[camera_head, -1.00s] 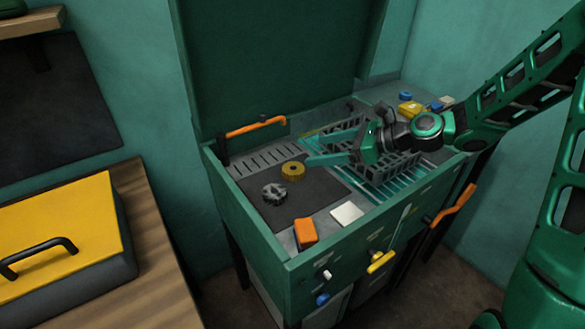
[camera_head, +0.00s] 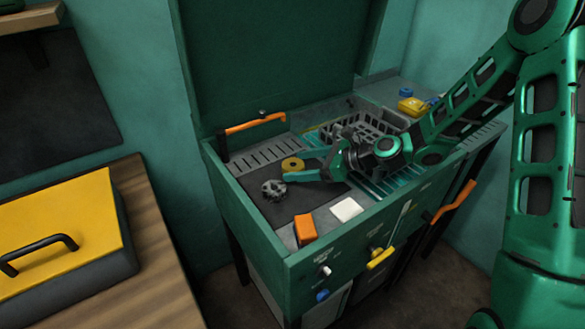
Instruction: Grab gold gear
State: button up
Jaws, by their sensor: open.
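The gold gear (camera_head: 292,164) lies on the dark mat (camera_head: 290,205) inside the green bench. A grey gear (camera_head: 273,190) lies on the same mat, nearer and to the left. My gripper (camera_head: 297,169) is open, reaching in from the right. One green finger points toward the grey gear's right side, and the other is close to the gold gear's right side. I cannot tell whether either finger touches a gear. My gripper holds nothing.
A grey wire basket (camera_head: 345,126) stands behind my gripper. An orange block (camera_head: 305,229) and a white block (camera_head: 347,209) sit at the bench's front. An orange handle (camera_head: 256,124) is at the back left. The raised lid (camera_head: 275,60) stands behind. A yellow-topped case (camera_head: 60,235) rests on the wooden table.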

jog(key=shift+w+a+f, duration=0.1)
jog(key=shift+a+f, duration=0.05)
jog(key=shift+a, duration=0.15)
jog(key=c, duration=1.5)
jog(key=shift+c, duration=0.9)
jog(key=shift+r, duration=0.2)
